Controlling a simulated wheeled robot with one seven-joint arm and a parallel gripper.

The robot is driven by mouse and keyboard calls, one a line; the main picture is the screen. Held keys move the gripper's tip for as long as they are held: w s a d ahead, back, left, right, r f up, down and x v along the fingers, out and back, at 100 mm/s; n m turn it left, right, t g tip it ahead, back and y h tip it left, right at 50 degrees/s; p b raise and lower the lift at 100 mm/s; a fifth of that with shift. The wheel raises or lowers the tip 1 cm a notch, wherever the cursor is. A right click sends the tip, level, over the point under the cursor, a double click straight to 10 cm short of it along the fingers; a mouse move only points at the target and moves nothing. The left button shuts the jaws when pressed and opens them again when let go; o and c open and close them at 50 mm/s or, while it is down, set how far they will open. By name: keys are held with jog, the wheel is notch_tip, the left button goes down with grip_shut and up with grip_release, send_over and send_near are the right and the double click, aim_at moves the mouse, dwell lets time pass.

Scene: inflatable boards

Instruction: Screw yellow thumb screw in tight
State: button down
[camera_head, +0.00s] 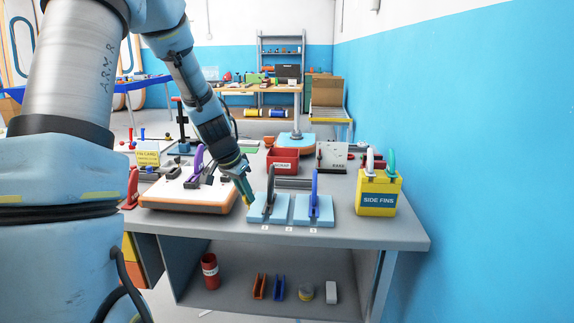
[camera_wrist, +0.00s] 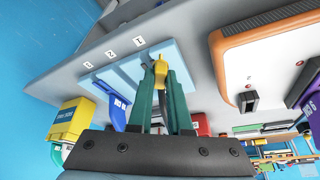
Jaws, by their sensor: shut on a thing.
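The yellow thumb screw (camera_wrist: 160,69) is between the tips of my gripper's green fingers (camera_wrist: 160,82) in the wrist view, shut on it. It is at the edge of a light blue block in that view. In the head view my gripper (camera_head: 247,194) reaches down to the left side of the left light blue block (camera_head: 256,215); the screw is too small there to make out clearly. A dark grey fin (camera_head: 269,190) stands upright on this block. Whether the screw is seated in its hole is hidden.
A second light blue block (camera_head: 301,218) holds a blue fin (camera_head: 315,190) close by on the right. A white board with an orange edge (camera_head: 190,208) lies to the left. The yellow side-fins box (camera_head: 377,202) is at the right. The table's right front corner is clear.

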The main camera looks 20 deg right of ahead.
jog(key=s+a+f+n+t+y, duration=0.1)
jog(key=a+f+n, duration=0.4)
jog(key=a, duration=0.6)
jog(key=s+a+f+n+t+y, duration=0.1)
jog(key=a+f+n, duration=0.5)
jog(key=a, duration=0.6)
jog(key=shift+s+f+y, duration=0.15)
jog(key=shift+f+y, duration=0.15)
jog(key=shift+y, duration=0.5)
jog(key=shift+a+f, duration=0.1)
jog(key=shift+f, duration=0.05)
